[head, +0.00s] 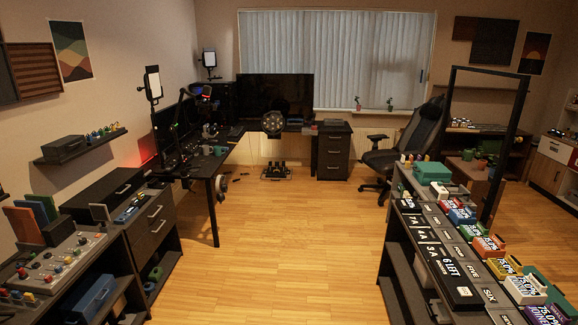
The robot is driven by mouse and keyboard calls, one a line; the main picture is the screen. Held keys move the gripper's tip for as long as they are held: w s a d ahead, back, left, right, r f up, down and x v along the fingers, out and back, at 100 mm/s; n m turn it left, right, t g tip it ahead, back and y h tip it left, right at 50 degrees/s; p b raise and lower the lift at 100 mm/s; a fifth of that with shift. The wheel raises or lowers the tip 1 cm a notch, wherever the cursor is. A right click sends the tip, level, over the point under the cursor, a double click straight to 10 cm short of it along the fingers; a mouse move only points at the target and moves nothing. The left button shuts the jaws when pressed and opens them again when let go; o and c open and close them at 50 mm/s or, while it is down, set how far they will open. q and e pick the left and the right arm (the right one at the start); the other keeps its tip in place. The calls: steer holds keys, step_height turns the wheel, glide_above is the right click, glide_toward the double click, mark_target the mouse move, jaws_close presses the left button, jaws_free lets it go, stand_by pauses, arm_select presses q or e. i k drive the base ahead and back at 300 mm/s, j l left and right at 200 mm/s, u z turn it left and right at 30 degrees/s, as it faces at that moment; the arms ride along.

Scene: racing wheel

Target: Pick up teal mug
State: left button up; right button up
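A small teal mug (220,150) appears to stand upright on the dark L-shaped desk (205,168), near its front edge at the inner corner. It is far off and small, so its handle is hard to make out. A paler mug-like item (207,150) stands just to its left. Neither of my grippers shows in the head view.
Wooden floor (300,225) lies open between the left cabinets (150,240) and the right display counter (440,250). A racing wheel stand (275,150) stands right of the mug. A black office chair (410,145) is at the back right. A lamp (153,84) rises by the desk.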

mark_target(218, 152)
steer(key=i, duration=2.65)
steer(key=i+l+u, duration=0.1)
steer(key=i, duration=1.2)
steer(key=i+l, duration=0.1)
steer(key=i, duration=1.25)
steer(key=i+l, duration=0.15)
steer(key=i, duration=1.15)
steer(key=i+u, duration=0.8)
steer(key=i+l+u, duration=0.8)
steer(key=i+j, duration=0.1)
